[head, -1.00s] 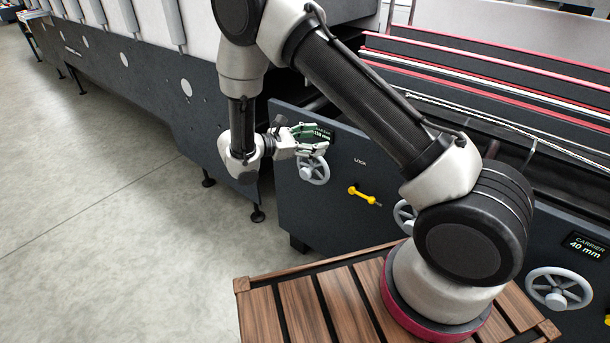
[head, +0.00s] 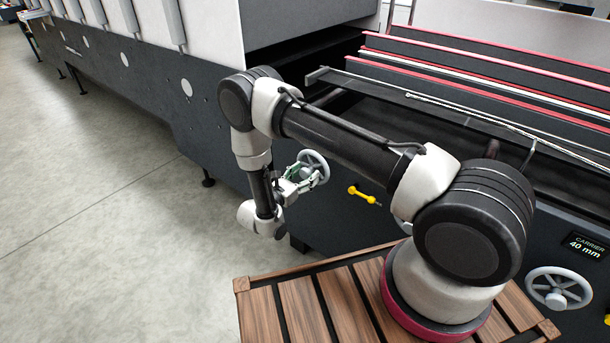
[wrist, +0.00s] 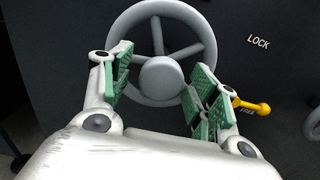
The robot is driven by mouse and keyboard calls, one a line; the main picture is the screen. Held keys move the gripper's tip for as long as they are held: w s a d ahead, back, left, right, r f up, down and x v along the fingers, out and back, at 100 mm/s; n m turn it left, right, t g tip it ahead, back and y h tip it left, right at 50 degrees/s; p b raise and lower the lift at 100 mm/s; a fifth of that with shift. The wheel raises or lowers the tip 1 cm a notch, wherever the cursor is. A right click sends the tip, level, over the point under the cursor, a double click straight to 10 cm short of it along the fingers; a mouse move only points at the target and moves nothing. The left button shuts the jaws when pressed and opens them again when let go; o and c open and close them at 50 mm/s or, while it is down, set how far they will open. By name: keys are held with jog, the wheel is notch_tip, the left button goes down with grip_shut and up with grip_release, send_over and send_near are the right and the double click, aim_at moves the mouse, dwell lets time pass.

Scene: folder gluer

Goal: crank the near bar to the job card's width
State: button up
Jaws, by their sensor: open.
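A grey spoked handwheel (head: 313,167) is on the dark machine side panel; it fills the upper middle of the wrist view (wrist: 161,80). My gripper (head: 293,184) is in front of and below it. In the wrist view my gripper (wrist: 160,88) is open, with green-padded fingers on either side of the wheel's hub; whether they touch the wheel I cannot tell. The near bar cannot be told for certain, and no job card is readable.
Red-edged rails (head: 480,75) run along the machine top. The floor (head: 110,230) at left is clear.

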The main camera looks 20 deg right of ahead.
jog(key=shift+w+d, duration=0.1)
jog(key=shift+d, duration=0.1)
grip_shut()
dwell(0.3)
